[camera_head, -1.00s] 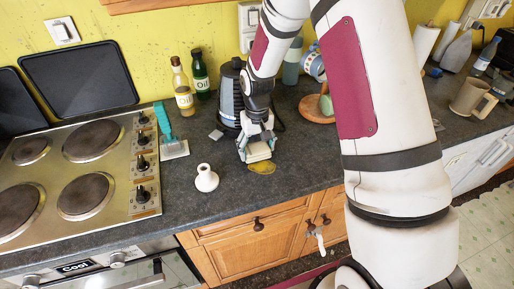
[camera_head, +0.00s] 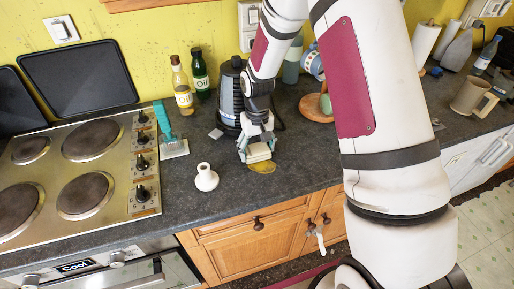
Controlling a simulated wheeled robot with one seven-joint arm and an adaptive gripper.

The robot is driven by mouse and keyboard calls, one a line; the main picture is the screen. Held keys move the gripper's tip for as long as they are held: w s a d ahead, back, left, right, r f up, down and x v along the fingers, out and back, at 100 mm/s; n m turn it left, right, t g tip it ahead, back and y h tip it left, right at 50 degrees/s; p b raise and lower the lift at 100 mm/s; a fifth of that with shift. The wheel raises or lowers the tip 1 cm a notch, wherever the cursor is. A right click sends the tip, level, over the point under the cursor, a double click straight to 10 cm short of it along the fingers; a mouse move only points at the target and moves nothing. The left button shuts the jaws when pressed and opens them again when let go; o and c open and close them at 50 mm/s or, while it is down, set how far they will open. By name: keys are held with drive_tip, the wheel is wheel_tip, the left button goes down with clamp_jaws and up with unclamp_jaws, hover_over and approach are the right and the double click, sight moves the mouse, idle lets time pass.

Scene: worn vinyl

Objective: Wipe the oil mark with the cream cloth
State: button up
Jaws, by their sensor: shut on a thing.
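The oil mark (camera_head: 263,168) is a flat yellow-brown patch on the dark countertop near its front edge. My gripper (camera_head: 257,147) points down just behind it and is shut on the cream cloth (camera_head: 258,154), a folded pale pad. The cloth is at the back edge of the mark and hides part of it. I cannot tell whether the cloth touches the counter.
A white funnel-like object (camera_head: 206,178) stands left of the mark. A teal-handled scraper (camera_head: 170,140) lies beside the hob (camera_head: 75,165). Oil bottles (camera_head: 182,88) and a dark kettle-like appliance (camera_head: 229,95) stand behind. Counter right of the mark is clear.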

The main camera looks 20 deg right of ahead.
sight(261, 169)
drive_tip(key=shift+f, duration=0.5)
idle(0.7)
drive_tip(key=shift+s+p, duration=1.1)
drive_tip(key=shift+s, duration=1.05)
drive_tip(key=shift+s+p, duration=1.25)
drive_tip(key=shift+s, duration=0.95)
drive_tip(key=shift+w, duration=0.2)
drive_tip(key=shift+w+f+b, duration=0.1)
drive_tip(key=shift+w+b, duration=0.5)
drive_tip(key=shift+w, duration=0.3)
drive_tip(key=shift+w+b, duration=0.55)
drive_tip(key=shift+w, duration=0.55)
